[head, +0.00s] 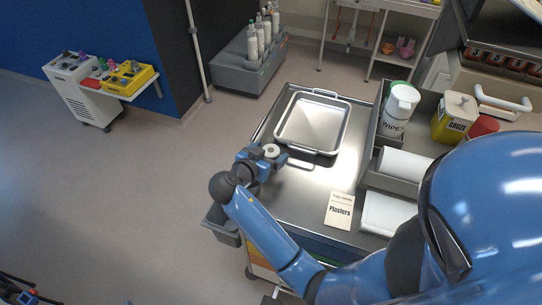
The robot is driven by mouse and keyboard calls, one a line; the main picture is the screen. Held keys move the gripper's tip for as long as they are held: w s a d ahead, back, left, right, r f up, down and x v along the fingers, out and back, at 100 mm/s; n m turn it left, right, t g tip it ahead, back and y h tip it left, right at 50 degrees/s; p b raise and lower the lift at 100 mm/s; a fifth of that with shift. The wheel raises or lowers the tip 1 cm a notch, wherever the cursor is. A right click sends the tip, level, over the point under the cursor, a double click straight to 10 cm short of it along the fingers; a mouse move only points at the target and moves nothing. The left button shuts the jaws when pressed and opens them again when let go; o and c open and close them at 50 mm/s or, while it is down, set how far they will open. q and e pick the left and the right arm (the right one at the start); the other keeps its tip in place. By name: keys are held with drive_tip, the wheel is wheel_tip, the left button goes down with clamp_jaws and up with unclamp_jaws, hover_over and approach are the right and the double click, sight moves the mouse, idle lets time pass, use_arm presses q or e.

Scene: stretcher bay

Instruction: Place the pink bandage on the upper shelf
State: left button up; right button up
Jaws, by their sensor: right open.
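My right gripper (279,158) is over the left part of the steel cart top, close to the near left corner of the metal tray. It is open; a small pale round piece shows at it, and I cannot tell what that is. A small pink thing (406,47) sits on the lower level of the rack at the back; I cannot tell whether it is the bandage. The upper shelf (372,4) of that rack is cut by the top edge. A dark and blue piece in the bottom left corner may be my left gripper (27,297); its jaws are unclear.
A grey crate of bottles (238,73) stands behind. A white trolley (82,92) is at left. The left floor is clear.

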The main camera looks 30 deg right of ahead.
sight(269, 154)
drive_tip(key=c, duration=1.2)
drive_tip(key=shift+r, duration=0.15)
drive_tip(key=shift+s+r+b, duration=0.1)
drive_tip(key=shift+r+b, duration=2.65)
drive_tip(key=shift+r, duration=5.85)
